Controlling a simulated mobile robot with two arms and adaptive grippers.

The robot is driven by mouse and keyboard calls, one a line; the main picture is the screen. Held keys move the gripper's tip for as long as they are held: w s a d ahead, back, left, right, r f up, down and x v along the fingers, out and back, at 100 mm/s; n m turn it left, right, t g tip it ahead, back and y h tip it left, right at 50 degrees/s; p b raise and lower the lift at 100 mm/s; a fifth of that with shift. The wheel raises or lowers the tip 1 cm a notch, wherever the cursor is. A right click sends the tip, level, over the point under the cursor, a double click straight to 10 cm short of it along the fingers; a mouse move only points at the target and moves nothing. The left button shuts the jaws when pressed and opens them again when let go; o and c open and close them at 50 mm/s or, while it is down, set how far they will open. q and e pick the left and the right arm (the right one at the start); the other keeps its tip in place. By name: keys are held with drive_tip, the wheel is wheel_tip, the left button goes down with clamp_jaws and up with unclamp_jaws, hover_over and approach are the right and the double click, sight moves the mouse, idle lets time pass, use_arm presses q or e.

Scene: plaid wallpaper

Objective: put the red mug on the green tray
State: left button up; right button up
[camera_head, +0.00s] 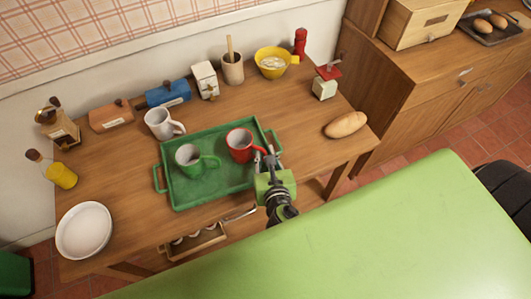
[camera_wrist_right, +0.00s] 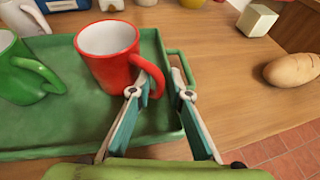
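The red mug (camera_head: 240,145) stands upright on the green tray (camera_head: 205,195), toward its right end. It also shows in the right wrist view (camera_wrist_right: 105,62), with its handle toward my gripper. My right gripper (camera_head: 267,159) is at the tray's right edge, close to the mug's handle. In the right wrist view, its fingertips (camera_wrist_right: 160,85) are apart, with the handle's outer curve between or just beyond them; contact cannot be told. A green mug (camera_head: 188,158) stands on the tray to the left of the red mug. My left gripper is not in view.
A white mug (camera_head: 160,123) stands behind the tray. A bread loaf (camera_head: 346,125) lies to the right and a white plate (camera_head: 84,230) at the left. The wooden table (camera_head: 300,130) is clear between tray and loaf.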

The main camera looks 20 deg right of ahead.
idle(0.3)
drive_tip(key=b+v, duration=0.1)
drive_tip(key=v, duration=1.1)
drive_tip(key=shift+r, duration=0.1)
